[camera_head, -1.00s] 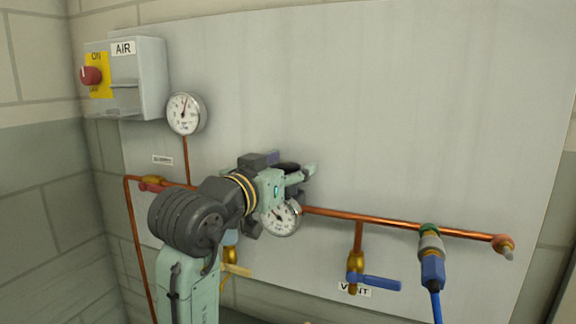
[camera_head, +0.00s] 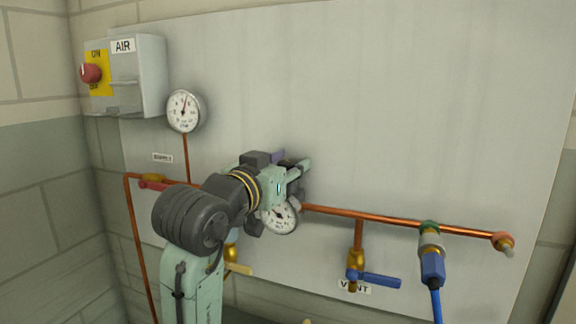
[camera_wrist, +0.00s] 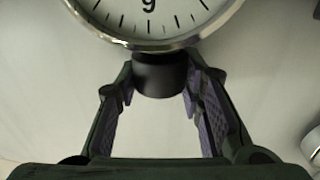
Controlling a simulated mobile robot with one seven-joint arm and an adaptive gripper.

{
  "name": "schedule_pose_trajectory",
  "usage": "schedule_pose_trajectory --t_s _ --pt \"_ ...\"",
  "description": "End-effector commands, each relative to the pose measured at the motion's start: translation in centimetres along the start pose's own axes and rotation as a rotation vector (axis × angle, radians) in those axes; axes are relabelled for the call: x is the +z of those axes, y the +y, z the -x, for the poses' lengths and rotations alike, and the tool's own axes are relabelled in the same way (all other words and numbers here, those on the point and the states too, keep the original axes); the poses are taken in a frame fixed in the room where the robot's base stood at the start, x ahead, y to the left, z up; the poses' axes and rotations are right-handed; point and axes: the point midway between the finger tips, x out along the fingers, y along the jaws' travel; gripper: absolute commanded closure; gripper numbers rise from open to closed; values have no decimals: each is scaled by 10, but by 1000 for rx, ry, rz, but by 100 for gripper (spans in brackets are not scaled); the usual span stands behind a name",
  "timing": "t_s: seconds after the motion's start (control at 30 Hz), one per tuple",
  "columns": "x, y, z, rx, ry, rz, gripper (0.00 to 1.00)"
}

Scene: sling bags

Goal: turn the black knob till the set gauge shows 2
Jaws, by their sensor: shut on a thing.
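The black knob (camera_wrist: 160,78) sits between my fingers in the wrist view, just beside the rim of a round white gauge. My gripper (camera_wrist: 159,80) is shut on it. In the head view my gripper (camera_head: 290,165) is at the panel above the set gauge (camera_head: 281,216) and hides the knob. The set gauge also shows in the wrist view (camera_wrist: 150,20), cut off at the top; one numeral and several ticks are visible there, but no needle. In the head view its dial is partly covered and too small to read.
A second gauge (camera_head: 184,111) is at upper left, beside the AIR box (camera_head: 140,77) with its red switch (camera_head: 91,73). A copper pipe (camera_head: 370,217) runs right to a blue-handled vent valve (camera_head: 374,280) and a blue hose fitting (camera_head: 432,262). The upper panel is clear.

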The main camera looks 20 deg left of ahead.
Motion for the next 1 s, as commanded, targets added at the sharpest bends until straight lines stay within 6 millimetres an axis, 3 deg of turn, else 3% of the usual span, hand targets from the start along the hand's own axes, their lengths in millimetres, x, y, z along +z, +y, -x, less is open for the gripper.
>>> schedule_pose_trajectory --t_s 0.43,0.87,0.9,1.0 --pt "0 3 -1 -335 0 -3 93" --pt "0 1 0 -385 2 1 93" --pt "0 1 0 -385 2 1 65" --pt "0 1 0 -385 2 1 58"
